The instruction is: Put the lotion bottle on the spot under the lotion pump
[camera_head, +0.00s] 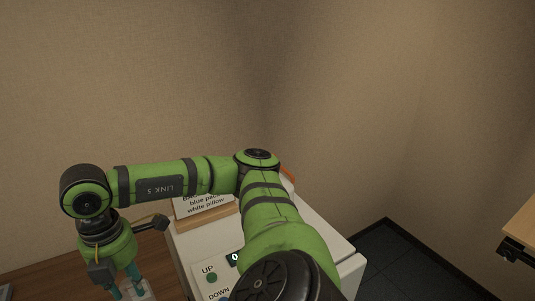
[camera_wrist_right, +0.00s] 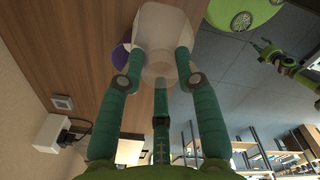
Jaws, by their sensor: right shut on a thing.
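My right gripper (camera_wrist_right: 155,72) has its teal fingers closed around a pale, translucent white container (camera_wrist_right: 160,24), which looks like the lotion bottle. In the head view the right gripper (camera_head: 128,289) points down over the wooden surface at the lower left, with a whitish piece partly showing at its fingertips at the picture's bottom edge.
A white machine (camera_head: 340,249) with UP and DOWN buttons stands right of the gripper, partly behind my right arm. A printed sign (camera_head: 203,203) stands on it. A purple round thing (camera_wrist_right: 119,55) is beside the container. A wooden table edge (camera_head: 521,228) is at far right.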

